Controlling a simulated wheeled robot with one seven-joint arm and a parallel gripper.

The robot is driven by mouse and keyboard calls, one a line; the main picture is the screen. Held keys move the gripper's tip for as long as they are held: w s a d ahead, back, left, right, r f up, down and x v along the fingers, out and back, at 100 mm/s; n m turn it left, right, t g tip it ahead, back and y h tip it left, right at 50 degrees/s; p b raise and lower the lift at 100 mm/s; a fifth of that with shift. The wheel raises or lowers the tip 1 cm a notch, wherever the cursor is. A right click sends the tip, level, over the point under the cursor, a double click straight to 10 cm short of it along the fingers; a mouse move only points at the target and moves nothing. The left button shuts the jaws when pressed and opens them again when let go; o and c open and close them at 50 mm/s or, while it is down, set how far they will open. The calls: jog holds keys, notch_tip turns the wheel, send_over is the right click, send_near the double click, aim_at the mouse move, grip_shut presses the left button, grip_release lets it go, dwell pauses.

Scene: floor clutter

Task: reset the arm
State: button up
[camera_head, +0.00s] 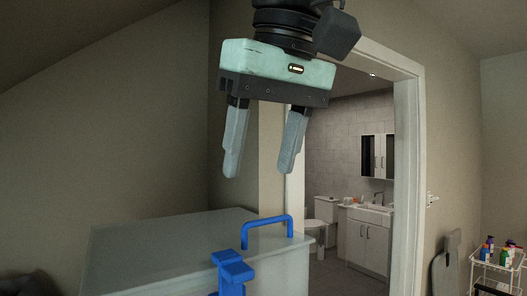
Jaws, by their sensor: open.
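My gripper (261,172) hangs from the top of the view, pointing down. Its two grey fingers are apart with nothing between them. It appears in front of the back wall and the doorway's left side, above a pale storage box in the picture. The fingertips are clear of the box's blue handle below.
The large pale box (160,248) with a blue handle (267,222) and blue latch (231,270) fills the lower left. An open doorway (408,170) shows a bathroom with a sink cabinet (367,240) and toilet (318,228). A wire cart (497,268) with bottles stands at the right.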

jog(key=shift+f, duration=0.1)
notch_tip(320, 180, down, 16)
jog(key=d+g+b, duration=0.1)
jog(key=d+b, duration=0.1)
jog(key=b, duration=0.3)
jog(key=s+d+f+b, duration=0.3)
jog(key=d+f, duration=0.1)
jog(key=f, duration=0.7)
jog(key=s+d+f+g+h+b, duration=0.1)
jog(key=s+d+f, duration=0.3)
jog(key=f, duration=0.6)
jog(key=s+d+f+n+g+b, duration=0.1)
jog(key=s+d+f+b, duration=0.2)
jog(key=f, duration=0.8)
jog(key=shift+s+d+f+h+b, duration=0.3)
jog(key=shift+d+b, duration=0.35)
jog(key=shift+b, duration=0.15)
